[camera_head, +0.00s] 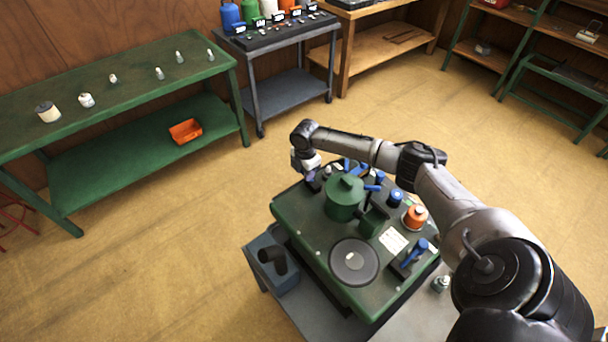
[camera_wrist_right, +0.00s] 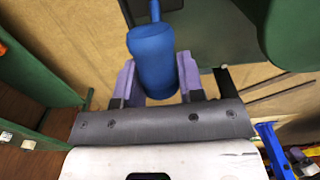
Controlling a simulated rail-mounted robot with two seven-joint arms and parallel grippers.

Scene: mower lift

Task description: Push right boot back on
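The blue boot (camera_wrist_right: 152,60) shows in the right wrist view, a rounded cylinder with a thin lead at its top. It lies between the two purple fingers of my right gripper (camera_wrist_right: 156,80), which look closed against its sides. In the head view my right gripper (camera_head: 312,180) points down at the far left edge of the green mower deck (camera_head: 310,235), beside the green engine cylinder (camera_head: 343,198). The boot is not clearly visible there. What lies under the boot is hidden. My left gripper is not in view.
The deck also carries blue levers (camera_head: 414,253), an orange-topped part (camera_head: 415,216) and a grey disc (camera_head: 354,262). A green bench (camera_head: 130,75) stands at the back left. The floor between is clear.

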